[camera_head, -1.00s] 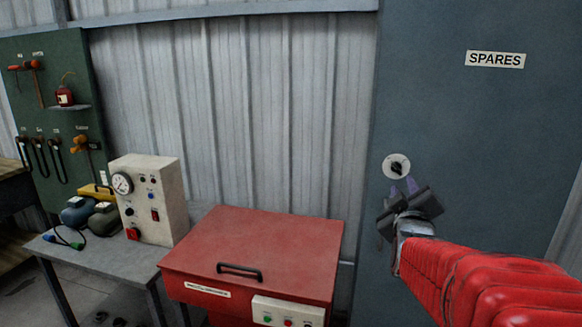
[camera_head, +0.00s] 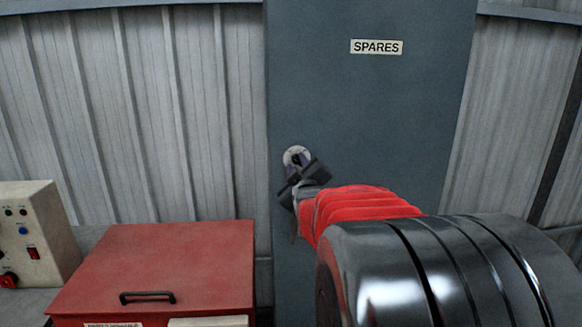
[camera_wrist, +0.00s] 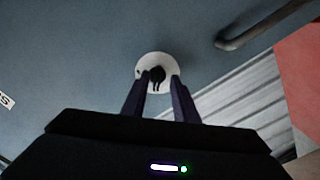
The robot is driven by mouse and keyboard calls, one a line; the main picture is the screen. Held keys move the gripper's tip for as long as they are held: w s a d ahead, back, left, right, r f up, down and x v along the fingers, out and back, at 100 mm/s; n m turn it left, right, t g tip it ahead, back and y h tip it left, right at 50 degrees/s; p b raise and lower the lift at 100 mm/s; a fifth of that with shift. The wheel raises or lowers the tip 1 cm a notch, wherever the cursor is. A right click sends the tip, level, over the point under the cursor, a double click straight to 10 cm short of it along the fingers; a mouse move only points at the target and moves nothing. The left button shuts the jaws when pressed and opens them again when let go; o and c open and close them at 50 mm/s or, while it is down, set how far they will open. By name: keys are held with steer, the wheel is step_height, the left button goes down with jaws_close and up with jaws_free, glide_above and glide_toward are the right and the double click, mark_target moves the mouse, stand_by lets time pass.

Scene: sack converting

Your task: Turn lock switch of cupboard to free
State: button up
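The lock switch (camera_head: 291,152) is a round white plate with a dark knob on the left side of the blue-grey cupboard door (camera_head: 400,130), below the SPARES label. In the wrist view the switch plate (camera_wrist: 146,61) and its dark knob (camera_wrist: 157,73) lie straight ahead, between the fingertips. My gripper (camera_wrist: 160,80) is open, with one finger on each side of the knob's line. In the head view my gripper (camera_head: 296,161) overlaps the lower part of the plate. I cannot tell whether the fingers touch the knob.
A bar handle (camera_wrist: 262,27) is on the door beside the switch. A red box (camera_head: 165,265) with a black handle stands at lower left. A cream control box (camera_head: 40,230) is further left. Corrugated wall (camera_head: 130,110) flanks the cupboard.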

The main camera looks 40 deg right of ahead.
steer(key=shift+c, duration=0.6)
steer(key=shift+s+d, duration=0.15)
jaws_close()
steer(key=shift+f, duration=0.1)
